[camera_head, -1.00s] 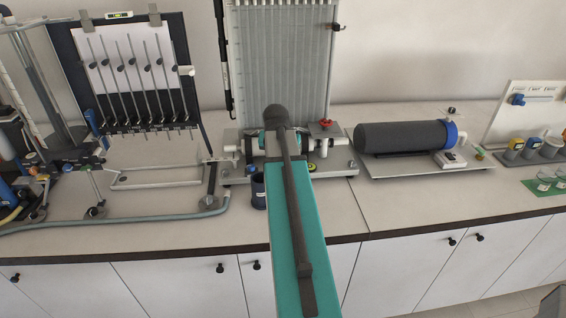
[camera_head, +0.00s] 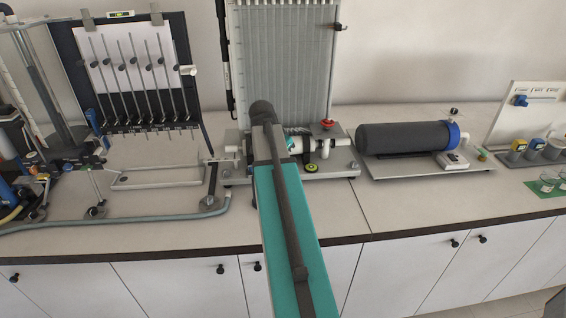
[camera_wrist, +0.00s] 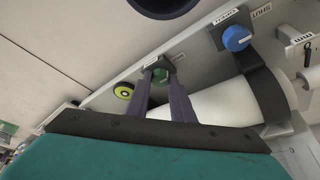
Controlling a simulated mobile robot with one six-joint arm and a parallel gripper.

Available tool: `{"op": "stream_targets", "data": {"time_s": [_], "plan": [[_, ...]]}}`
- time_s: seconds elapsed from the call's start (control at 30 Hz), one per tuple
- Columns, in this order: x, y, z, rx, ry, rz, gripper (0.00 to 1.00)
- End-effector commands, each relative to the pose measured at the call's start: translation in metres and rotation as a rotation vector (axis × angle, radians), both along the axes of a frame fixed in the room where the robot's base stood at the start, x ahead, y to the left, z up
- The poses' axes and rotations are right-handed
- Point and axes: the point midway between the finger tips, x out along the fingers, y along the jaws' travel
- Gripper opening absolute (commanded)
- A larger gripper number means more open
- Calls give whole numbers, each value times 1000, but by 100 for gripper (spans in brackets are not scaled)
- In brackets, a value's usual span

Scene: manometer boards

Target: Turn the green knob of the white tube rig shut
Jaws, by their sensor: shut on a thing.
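The white tube rig (camera_head: 345,168) stands at the middle of the bench below a tall ribbed panel, with white pipes on a grey base. In the wrist view, my gripper's two dark fingers (camera_wrist: 162,80) reach down beside a thick white tube (camera_wrist: 222,104). They are shut on the green knob (camera_wrist: 160,73), of which only a little shows between them. A blue knob (camera_wrist: 237,38) sits to the right, with small labels near it, one reading SHUT. In the head view my arm hides the fingers and the green knob.
A red valve handle (camera_head: 328,124) rises from the rig's right side. A dark cylinder on a base plate (camera_head: 405,137) stands right; a tube board (camera_head: 130,70) stands left. Bench front is mostly clear.

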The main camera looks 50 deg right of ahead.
Motion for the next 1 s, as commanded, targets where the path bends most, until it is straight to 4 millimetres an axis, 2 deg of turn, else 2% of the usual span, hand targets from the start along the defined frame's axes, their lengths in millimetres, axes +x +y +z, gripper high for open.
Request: {"op": "stream_targets", "data": {"time_s": [0.27,0.3,0.4,0.77,1.0], "plan": [[1,-1,1,-3,-4,-1,0],[1,-1,1,-3,-4,-1,23],[1,-1,1,-2,-2,0,40],[0,0,1,0,-1,0,40],[0,4,9,-2,-2,1,40]]}}
